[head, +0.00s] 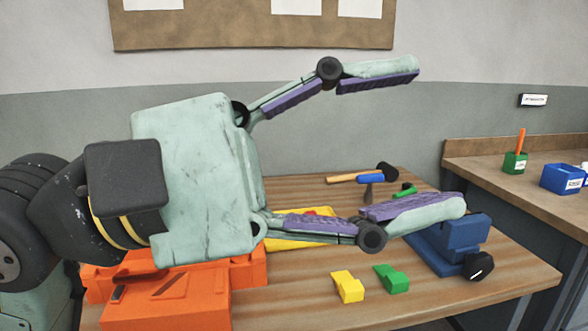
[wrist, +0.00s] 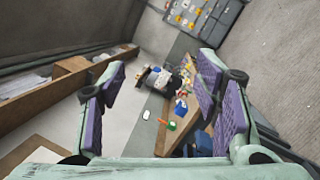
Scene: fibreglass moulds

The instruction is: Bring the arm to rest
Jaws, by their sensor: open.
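My gripper (head: 408,140) is raised in front of the head camera, its two purple-padded fingers spread wide apart. Nothing is between them. It points to the right, over the wooden workbench (head: 310,285). In the wrist view my gripper (wrist: 165,100) also shows open and empty, with the room beyond it. My arm comes in from the left edge in the head view. The gripper hides part of the bench and some of what lies on it.
A side counter (head: 520,192) holds a green pot (head: 515,163) and a blue bin (head: 562,179).

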